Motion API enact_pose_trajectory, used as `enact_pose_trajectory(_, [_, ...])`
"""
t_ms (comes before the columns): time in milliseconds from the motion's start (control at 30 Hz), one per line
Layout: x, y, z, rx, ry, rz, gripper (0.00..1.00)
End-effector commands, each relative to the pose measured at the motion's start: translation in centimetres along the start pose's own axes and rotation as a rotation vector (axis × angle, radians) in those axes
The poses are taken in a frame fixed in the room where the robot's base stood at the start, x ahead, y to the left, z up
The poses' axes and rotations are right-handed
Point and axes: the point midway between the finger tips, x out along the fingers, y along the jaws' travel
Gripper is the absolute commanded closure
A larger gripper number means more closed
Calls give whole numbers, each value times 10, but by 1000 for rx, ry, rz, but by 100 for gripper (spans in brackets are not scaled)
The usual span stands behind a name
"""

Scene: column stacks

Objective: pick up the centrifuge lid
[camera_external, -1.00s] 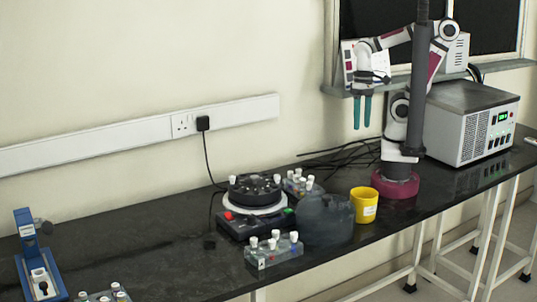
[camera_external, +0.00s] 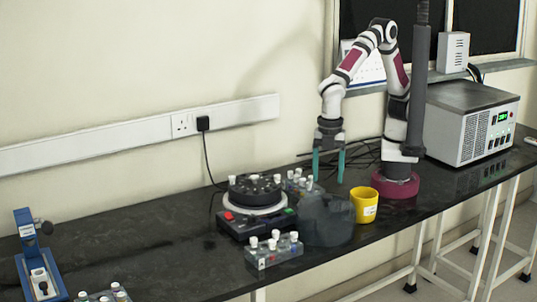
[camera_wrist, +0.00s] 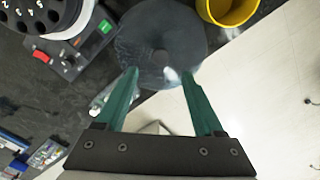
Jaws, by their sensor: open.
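The centrifuge lid (camera_external: 328,222) is a dark grey, see-through round cover on the black bench, between the centrifuge and the yellow cup. In the wrist view the lid (camera_wrist: 160,42) shows from above as a round disc with a darker knob in the middle. My gripper (camera_external: 329,180) points down with its green fingers spread, above and behind the lid in the external view. In the wrist view my gripper (camera_wrist: 159,72) is empty, and its fingertips overlap the near part of the disc. The centrifuge (camera_external: 255,200) stands open left of the lid, with a black rotor holding white-capped tubes.
A yellow cup (camera_external: 364,205) stands close to the lid's right. Tube racks with white caps stand in front (camera_external: 273,252) and behind (camera_external: 301,183). A grey box unit (camera_external: 470,120) is at the right; a blue stand (camera_external: 40,262) is far left. Bench between is mostly clear.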

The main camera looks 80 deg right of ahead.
Motion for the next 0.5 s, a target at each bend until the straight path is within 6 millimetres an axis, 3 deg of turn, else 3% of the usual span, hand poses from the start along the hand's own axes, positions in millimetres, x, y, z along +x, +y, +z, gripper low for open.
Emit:
enact_pose_trajectory(300, [53,-1,5,2,-2,-2,30])
enact_pose_trajectory(500, [63,-1,5,4,2,0,30])
